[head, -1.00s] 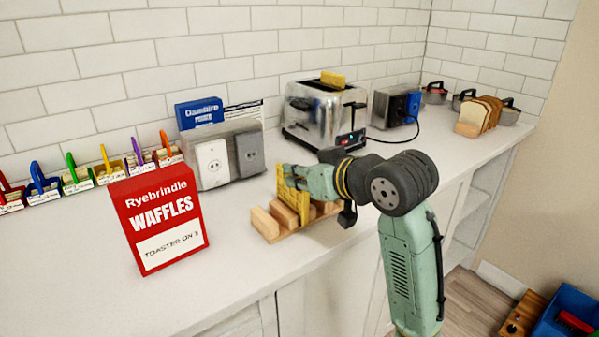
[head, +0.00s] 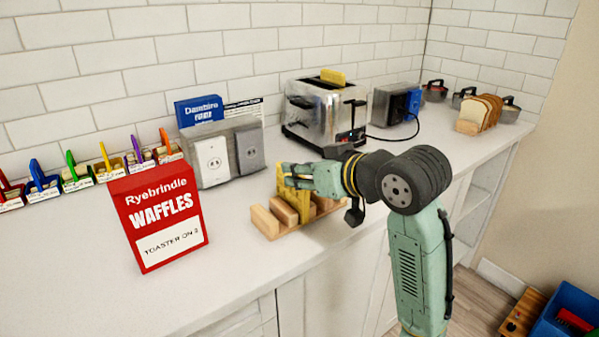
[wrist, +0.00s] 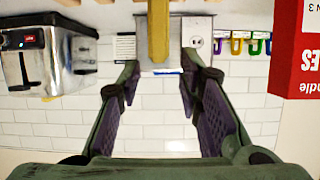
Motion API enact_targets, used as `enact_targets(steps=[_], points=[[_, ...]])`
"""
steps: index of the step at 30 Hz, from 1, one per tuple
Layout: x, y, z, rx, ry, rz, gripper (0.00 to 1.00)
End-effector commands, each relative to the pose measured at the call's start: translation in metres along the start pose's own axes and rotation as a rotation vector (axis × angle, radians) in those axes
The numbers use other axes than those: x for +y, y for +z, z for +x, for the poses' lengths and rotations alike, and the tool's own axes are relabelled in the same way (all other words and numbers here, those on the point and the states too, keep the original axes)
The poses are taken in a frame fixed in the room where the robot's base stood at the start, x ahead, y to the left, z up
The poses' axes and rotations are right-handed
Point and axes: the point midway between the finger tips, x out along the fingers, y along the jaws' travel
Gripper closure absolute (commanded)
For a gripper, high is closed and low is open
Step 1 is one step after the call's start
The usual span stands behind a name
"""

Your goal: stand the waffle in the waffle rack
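A yellow waffle (head: 281,182) stands upright in the wooden waffle rack (head: 268,232) near the counter's front edge. In the wrist view the waffle (wrist: 158,32) shows edge-on at the top middle. My gripper (head: 290,176) is at the waffle's upper part. In the wrist view my gripper's fingers (wrist: 160,78) are spread, with clear gaps between them and the waffle. The waffle's lower edge is partly hidden by the rack's blocks. A second yellow waffle (head: 333,77) sticks out of the steel toaster (head: 312,112).
A red waffle box (head: 160,215) stands left of the rack. A metal holder with wall-socket plates (head: 212,160) is behind it. Several coloured clips (head: 77,176) line the wall. A toast rack with bread (head: 480,112) and several pots are at the far right.

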Motion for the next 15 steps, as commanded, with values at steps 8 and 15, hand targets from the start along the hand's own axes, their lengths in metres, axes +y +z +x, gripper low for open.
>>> enact_targets(steps=[8,15], points=[[0.001,0.001,-0.061,0.003,0.006,-0.001,0.67],[0.0,0.001,-0.096,0.001,0.003,-0.001,0.67]])
